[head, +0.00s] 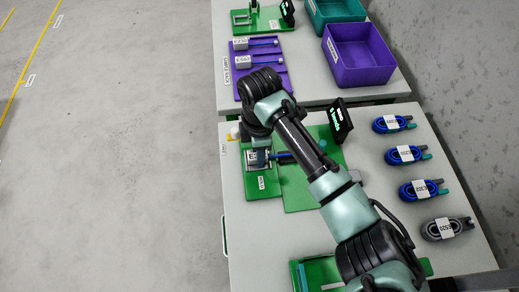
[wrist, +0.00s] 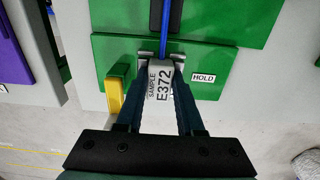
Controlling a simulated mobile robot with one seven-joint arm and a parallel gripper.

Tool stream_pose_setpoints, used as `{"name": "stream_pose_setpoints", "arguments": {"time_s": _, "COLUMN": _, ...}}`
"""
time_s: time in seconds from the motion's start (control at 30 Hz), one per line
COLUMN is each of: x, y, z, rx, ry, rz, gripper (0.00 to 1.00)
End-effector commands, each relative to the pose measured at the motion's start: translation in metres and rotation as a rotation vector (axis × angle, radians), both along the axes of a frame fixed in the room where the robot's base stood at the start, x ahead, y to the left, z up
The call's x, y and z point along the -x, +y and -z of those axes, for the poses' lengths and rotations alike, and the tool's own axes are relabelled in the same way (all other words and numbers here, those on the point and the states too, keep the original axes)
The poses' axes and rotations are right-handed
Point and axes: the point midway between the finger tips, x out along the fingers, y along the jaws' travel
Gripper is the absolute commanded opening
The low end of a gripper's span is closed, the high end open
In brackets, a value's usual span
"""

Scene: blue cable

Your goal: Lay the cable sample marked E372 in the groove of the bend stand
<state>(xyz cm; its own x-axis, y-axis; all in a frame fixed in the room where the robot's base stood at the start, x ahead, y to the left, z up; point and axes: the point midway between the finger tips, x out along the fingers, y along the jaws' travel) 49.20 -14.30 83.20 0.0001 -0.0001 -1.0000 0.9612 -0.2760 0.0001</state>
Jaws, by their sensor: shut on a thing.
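My gripper (wrist: 161,66) is shut on the grey tag block of the cable sample (wrist: 160,85), marked SAMPLE E372. Its blue cable (wrist: 165,25) runs away from the block over a dark strip on the green stand (wrist: 222,25). I cannot tell whether the cable lies down in a groove or just above it. In the head view the stand's green plate (head: 300,196) shows under my arm, with the grey block and a short piece of blue cable at its left part. My arm hides much of the stand's middle.
A yellow lever (wrist: 114,95) and a HOLD label (wrist: 203,78) are beside the block. A black display (head: 340,120) stands behind. Several coiled cables (head: 405,154) lie at right. The purple rack (head: 243,88) holds other samples; a purple bin (head: 358,55) stands beyond.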

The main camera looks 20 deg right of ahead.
Motion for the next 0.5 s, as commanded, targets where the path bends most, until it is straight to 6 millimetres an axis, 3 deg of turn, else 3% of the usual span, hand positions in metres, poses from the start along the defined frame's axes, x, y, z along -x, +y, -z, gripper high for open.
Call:
{"name": "stream_pose_setpoints", "arguments": {"time_s": 0.13, "x": -0.0001, "y": 0.0002, "z": 0.0000, "rx": 0.000, "ry": 0.000, "rz": 0.000, "gripper": 0.00}}
{"name": "stream_pose_setpoints", "arguments": {"time_s": 0.17, "x": -0.0001, "y": 0.0002, "z": 0.0000, "rx": 0.000, "ry": 0.000, "rz": 0.000, "gripper": 0.40}}
{"name": "stream_pose_setpoints", "arguments": {"time_s": 0.33, "x": 0.0000, "y": 0.0002, "z": 0.0001, "rx": 0.000, "ry": 0.000, "rz": 0.000, "gripper": 0.71}}
{"name": "stream_pose_setpoints", "arguments": {"time_s": 0.5, "x": 0.0001, "y": 0.0002, "z": 0.0001, "rx": 0.000, "ry": 0.000, "rz": 0.000, "gripper": 0.71}}
